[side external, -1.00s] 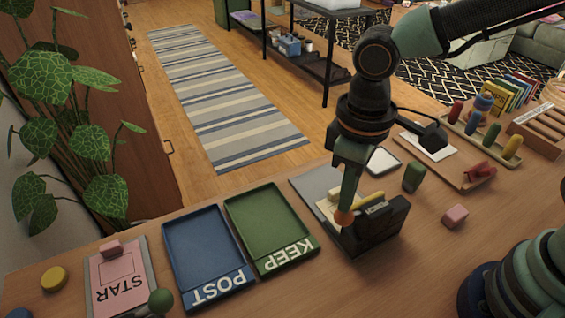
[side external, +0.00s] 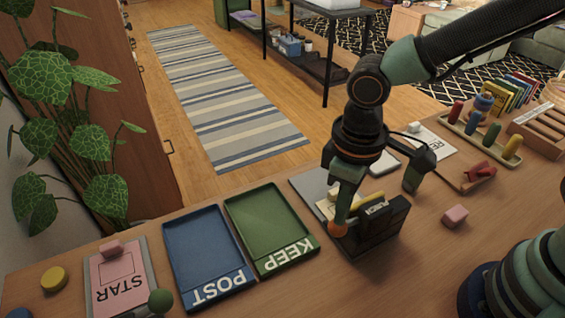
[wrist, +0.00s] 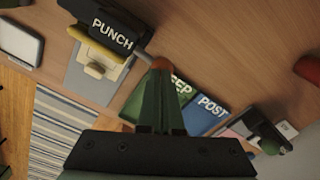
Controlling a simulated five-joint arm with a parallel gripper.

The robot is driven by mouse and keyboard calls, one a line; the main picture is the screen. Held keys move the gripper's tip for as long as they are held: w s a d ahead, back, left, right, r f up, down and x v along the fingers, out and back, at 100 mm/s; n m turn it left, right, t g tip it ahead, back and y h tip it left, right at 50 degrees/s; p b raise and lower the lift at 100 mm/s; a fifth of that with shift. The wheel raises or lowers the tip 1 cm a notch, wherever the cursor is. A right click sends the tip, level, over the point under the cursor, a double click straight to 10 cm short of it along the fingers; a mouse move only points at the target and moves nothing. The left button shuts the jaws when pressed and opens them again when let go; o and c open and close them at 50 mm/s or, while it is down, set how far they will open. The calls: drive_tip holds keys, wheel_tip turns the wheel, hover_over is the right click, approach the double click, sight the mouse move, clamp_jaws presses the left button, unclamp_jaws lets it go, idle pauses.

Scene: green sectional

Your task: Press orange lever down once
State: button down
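The black punch (side external: 385,228) stands on the desk, and its PUNCH label shows in the wrist view (wrist: 112,34). Its orange lever knob (side external: 338,230) is low at the punch's left side; in the wrist view the knob (wrist: 161,64) sits at the end of a grey rod. My gripper (side external: 342,215) points down with its green fingers together, tips right at the knob and apparently touching from above. In the wrist view the fingers (wrist: 160,80) look shut, partly covering the knob. A pale card with a yellow piece (side external: 368,199) lies behind the punch.
Green KEEP tray (side external: 262,215) and blue POST tray (side external: 190,240) lie left of the punch. A pink STAR card (side external: 118,292) is farther left.

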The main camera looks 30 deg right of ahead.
drive_tip(key=shift+f, duration=1.3)
wheel_tip(320, 180, up, 12)
idle(1.1)
drive_tip(key=shift+a, duration=0.1)
drive_tip(key=w+d+r+m+t, duration=0.1)
drive_tip(key=d+m+t, duration=0.1)
drive_tip(key=d, duration=0.8)
drive_tip(key=w+d+r+m+t, duration=0.1)
drive_tip(key=w+d+m+t, duration=0.1)
drive_tip(key=d, duration=0.8)
drive_tip(key=shift+d+r+m+t, duration=0.35)
drive_tip(key=shift+m+t, duration=0.45)
drive_tip(key=shift+m, duration=0.2)
